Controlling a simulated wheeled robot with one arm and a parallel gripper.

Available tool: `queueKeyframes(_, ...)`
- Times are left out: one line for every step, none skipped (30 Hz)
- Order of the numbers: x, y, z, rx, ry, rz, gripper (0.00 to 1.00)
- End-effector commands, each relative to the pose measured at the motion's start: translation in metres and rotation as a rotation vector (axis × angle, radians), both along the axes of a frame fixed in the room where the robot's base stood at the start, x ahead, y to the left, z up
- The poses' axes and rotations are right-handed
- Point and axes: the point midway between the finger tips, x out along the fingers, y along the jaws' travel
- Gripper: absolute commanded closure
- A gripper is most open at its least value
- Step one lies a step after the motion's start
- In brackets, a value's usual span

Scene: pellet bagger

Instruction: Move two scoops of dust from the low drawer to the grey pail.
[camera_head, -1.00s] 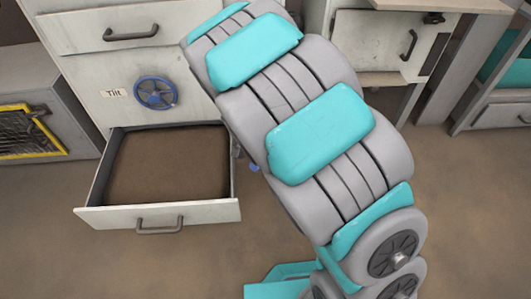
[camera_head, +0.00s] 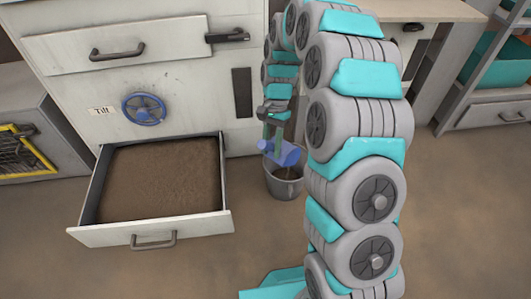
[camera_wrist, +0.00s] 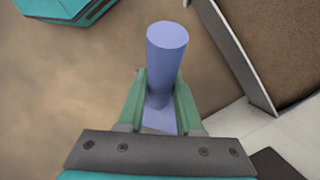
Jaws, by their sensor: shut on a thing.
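My gripper (camera_head: 273,132) is shut on the blue scoop (camera_head: 287,153). In the wrist view, the green fingers (camera_wrist: 160,98) close around the scoop's blue round handle (camera_wrist: 167,58). The scoop is right above the grey pail (camera_head: 284,185) and looks tilted; I cannot tell whether dust is in it. Some brown shows inside the pail, partly hidden by the scoop. The low drawer (camera_head: 150,231) is pulled open and full of brown dust (camera_head: 163,178). The drawer also shows at the upper right of the wrist view (camera_wrist: 236,58).
The pail stands on the floor right of the drawer, before the white cabinet (camera_head: 185,75) with a blue handwheel (camera_head: 144,109) labelled "Tilt". A dark cage with a yellow frame (camera_head: 30,150) is at left. A bench with drawers (camera_head: 495,112) is at right.

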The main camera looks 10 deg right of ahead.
Motion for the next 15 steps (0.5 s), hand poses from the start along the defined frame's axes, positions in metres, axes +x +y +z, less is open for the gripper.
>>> queueKeyframes(0.004,-0.003,0.004,0.022,0.018,-0.002,1.0)
queueKeyframes(0.007,-0.005,0.006,0.036,0.027,-0.004,1.0)
queueKeyframes(0.008,-0.008,0.007,0.055,0.044,-0.004,1.0)
queueKeyframes(0.009,-0.009,0.008,0.067,0.058,-0.003,1.0)
queueKeyframes(0.011,-0.01,0.007,0.079,0.069,-0.002,1.0)
queueKeyframes(0.013,-0.012,0.008,0.096,0.084,-0.001,1.0)
queueKeyframes(0.015,-0.014,0.01,0.109,0.095,-0.002,1.0)
queueKeyframes(0.016,-0.016,0.011,0.122,0.105,-0.003,1.0)
queueKeyframes(0.018,-0.019,0.011,0.138,0.118,-0.002,1.0)
queueKeyframes(0.019,-0.02,0.011,0.149,0.13,-0.002,1.0)
queueKeyframes(0.02,-0.021,0.012,0.16,0.142,-0.001,1.0)
queueKeyframes(0.023,-0.023,0.013,0.176,0.155,-0.002,1.0)
queueKeyframes(0.024,-0.025,0.013,0.188,0.163,-0.003,1.0)
queueKeyframes(0.025,-0.026,0.014,0.199,0.173,-0.002,1.0)
queueKeyframes(0.026,-0.029,0.015,0.213,0.187,-0.003,1.0)
